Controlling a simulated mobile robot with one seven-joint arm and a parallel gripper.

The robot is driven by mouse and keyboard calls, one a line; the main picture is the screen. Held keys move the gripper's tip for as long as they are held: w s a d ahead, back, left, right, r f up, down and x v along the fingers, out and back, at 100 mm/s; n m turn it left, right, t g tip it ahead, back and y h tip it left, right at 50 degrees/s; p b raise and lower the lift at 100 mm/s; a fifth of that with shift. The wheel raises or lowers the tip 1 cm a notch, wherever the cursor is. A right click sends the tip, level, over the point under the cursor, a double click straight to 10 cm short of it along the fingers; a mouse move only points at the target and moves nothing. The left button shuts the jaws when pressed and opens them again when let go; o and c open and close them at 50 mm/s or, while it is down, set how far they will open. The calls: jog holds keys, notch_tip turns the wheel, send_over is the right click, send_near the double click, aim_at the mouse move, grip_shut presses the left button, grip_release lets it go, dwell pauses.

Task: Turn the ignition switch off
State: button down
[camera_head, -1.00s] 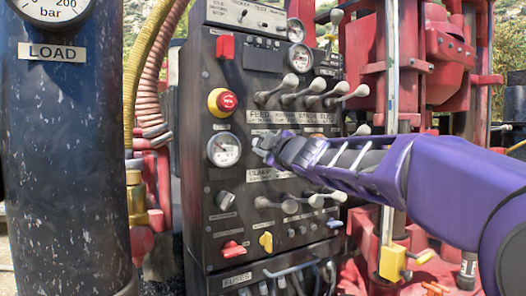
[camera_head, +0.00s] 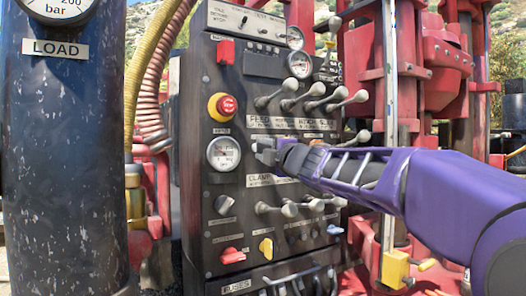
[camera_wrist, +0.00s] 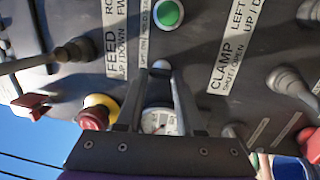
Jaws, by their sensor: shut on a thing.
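My gripper (camera_head: 264,146) reaches from the right to the dark control panel (camera_head: 212,178). It is between the FEED and CLAMP labels, right of the lower round gauge. In the wrist view, my fingers (camera_wrist: 158,98) are closed around a dark switch with a pale rounded tip (camera_wrist: 160,66).
Grey-knobbed levers (camera_head: 290,104) stick out above my gripper, with more levers (camera_head: 289,209) below. A red emergency button (camera_head: 222,106) and a white gauge (camera_head: 224,153) are to its left. A blue cylinder (camera_head: 60,170) stands at the far left.

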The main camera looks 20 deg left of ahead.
jog(key=c, duration=0.5)
grip_release()
jog(key=shift+c, duration=0.2)
jog(key=shift+s+d, duration=0.1)
jog(key=shift+d, duration=0.05)
